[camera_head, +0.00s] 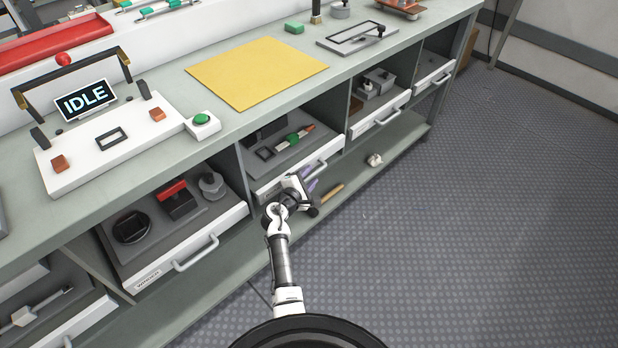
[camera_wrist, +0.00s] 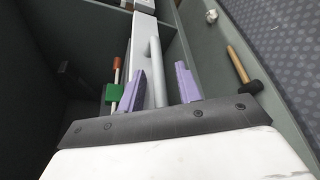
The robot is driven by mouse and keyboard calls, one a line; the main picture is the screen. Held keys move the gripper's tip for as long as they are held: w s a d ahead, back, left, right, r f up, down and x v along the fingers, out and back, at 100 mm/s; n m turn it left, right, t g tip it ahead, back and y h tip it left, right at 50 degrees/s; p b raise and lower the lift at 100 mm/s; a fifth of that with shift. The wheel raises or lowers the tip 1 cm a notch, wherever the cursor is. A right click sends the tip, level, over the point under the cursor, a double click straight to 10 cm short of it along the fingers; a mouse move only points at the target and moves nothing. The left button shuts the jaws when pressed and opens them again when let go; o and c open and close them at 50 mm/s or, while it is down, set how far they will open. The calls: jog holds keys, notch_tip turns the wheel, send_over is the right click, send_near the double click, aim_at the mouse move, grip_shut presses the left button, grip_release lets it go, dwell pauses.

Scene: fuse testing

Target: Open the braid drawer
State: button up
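My gripper (camera_head: 311,187) is at the front of the middle drawer (camera_head: 272,184), which holds a green-and-white tool with an orange tip (camera_head: 294,138). I cannot read a label that marks it as the braid drawer. In the wrist view my two purple fingers (camera_wrist: 160,70) are apart. The drawer's grey bar handle (camera_wrist: 157,72) shows between them, with a gap on each side. In the head view the handle (camera_head: 331,166) is partly hidden behind my gripper. The green tool also shows in the wrist view (camera_wrist: 114,92), left of the fingers.
A left drawer (camera_head: 190,245) holds dark parts and a red block. Further drawers (camera_head: 380,122) lie to the right. A hammer (camera_wrist: 243,70) and a crumpled white piece (camera_head: 374,160) lie on the lower shelf. The floor (camera_head: 480,220) to the right is clear.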

jog(key=shift+c, duration=0.2)
grip_shut()
